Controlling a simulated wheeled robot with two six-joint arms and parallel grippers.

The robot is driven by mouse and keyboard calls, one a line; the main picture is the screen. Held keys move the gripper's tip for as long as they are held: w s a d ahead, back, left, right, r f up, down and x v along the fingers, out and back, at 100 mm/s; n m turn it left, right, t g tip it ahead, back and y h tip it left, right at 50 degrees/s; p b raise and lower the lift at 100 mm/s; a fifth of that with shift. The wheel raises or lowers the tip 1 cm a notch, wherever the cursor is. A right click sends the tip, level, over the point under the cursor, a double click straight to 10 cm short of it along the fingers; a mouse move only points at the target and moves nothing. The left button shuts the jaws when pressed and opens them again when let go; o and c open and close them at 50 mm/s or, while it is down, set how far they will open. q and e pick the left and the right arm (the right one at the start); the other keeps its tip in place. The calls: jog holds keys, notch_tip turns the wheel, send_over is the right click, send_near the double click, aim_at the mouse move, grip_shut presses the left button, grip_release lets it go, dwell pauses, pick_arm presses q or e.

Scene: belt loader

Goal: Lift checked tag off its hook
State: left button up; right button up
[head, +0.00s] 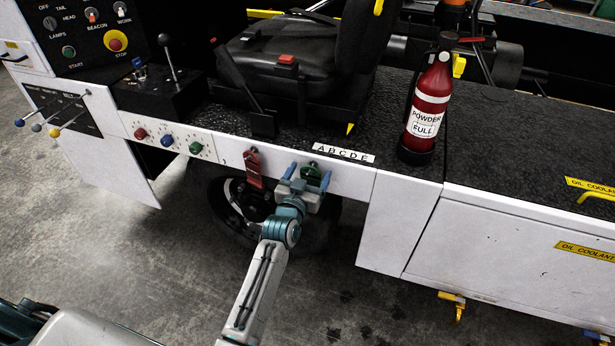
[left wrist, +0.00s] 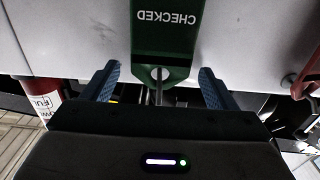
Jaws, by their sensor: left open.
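The green checked tag (head: 311,174) hangs on the white side panel under the seat. In the left wrist view the tag (left wrist: 166,30) shows its CHECKED lettering upside down, with a hole at its end. A thin metal hook (left wrist: 158,90) shows at that hole. My left gripper (head: 308,180) is open at the tag. In the left wrist view its two blue fingers (left wrist: 160,73) stand one on either side of the tag's holed end, with gaps. I cannot tell whether they touch it in depth. My right gripper is not in view.
A red tag (head: 253,168) hangs just left of the green one. Red, blue and green knobs (head: 168,140) sit further left. A red powder extinguisher (head: 428,105) stands to the right. The floor (head: 130,240) before the panel is clear.

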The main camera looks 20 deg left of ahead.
pick_arm(q)
jog(key=c, duration=1.1)
jog(key=shift+o, duration=0.2)
jog(key=shift+r+p, duration=0.4)
jog(key=shift+p, duration=0.05)
jog(key=shift+s, duration=0.15)
jog(key=shift+s+r, duration=0.2)
jog(key=shift+s, duration=0.5)
jog(key=shift+s+p, duration=0.1)
jog(key=shift+p, duration=0.2)
jog(key=shift+s+a+r+p, duration=0.1)
jog(key=shift+s+r+p, duration=0.1)
jog(key=shift+s, duration=0.3)
jog(key=shift+s+r+p, duration=0.2)
jog(key=shift+s, duration=0.3)
jog(key=shift+s, duration=0.15)
